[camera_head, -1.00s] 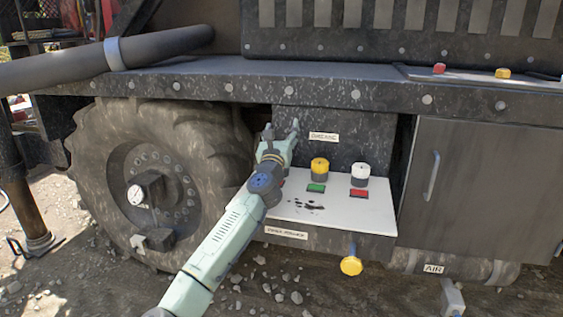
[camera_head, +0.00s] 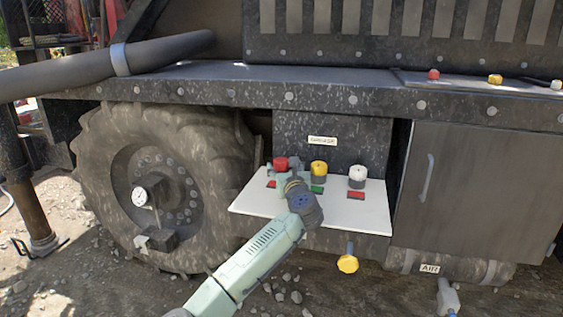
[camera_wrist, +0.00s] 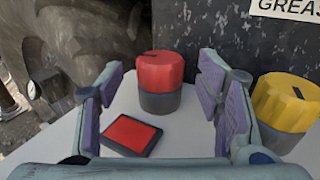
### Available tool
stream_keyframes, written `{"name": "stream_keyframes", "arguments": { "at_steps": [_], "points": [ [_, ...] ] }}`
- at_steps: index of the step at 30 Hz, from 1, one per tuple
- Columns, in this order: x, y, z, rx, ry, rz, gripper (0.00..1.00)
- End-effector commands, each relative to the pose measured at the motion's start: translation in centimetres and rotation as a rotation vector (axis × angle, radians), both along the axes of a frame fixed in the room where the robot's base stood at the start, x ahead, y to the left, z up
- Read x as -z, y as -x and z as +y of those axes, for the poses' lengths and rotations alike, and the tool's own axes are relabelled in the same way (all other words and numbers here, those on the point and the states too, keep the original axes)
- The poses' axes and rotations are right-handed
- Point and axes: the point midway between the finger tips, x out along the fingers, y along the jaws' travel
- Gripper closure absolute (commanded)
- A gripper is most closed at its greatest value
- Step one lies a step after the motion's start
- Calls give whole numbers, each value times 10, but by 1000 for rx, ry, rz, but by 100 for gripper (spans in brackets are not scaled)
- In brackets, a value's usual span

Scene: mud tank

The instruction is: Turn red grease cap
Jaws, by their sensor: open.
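The red grease cap (camera_head: 281,164) sits on a dark round base at the left of the white shelf (camera_head: 250,207). In the wrist view the red cap (camera_wrist: 160,71) stands upright, with a dark slot mark on its top. My gripper (camera_wrist: 163,98) is open, its two purple-padded fingers on either side of the view. The cap is between and beyond the fingers, with gaps on both sides and nothing touching it. In the head view my gripper (camera_head: 285,178) is just in front of the cap, and my wrist partly hides the shelf.
A yellow cap (camera_head: 319,168) stands close to the right, near my right finger in the wrist view. A white cap (camera_head: 357,176) is farther right. A red square (camera_wrist: 131,135) lies before the red cap. A dark panel (camera_head: 340,120) rises behind; a large tyre (camera_head: 120,150) is left.

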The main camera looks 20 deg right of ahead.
Motion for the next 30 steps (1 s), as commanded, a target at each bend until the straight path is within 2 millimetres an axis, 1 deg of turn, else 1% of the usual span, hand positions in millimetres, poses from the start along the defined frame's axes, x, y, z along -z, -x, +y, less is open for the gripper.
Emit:
{"name": "stream_keyframes", "arguments": {
  "at_steps": [1,3,6,9,19,30],
  "points": [
    [-1,-9,-1,-1,-1,1,40],
    [-1,-19,-2,-1,-1,0,40],
    [-1,-29,-4,0,0,0,40],
    [0,-35,-4,-1,0,0,40],
    [0,-38,-5,1,1,0,40],
    [0,-38,-5,0,1,0,64]
  ]
}}
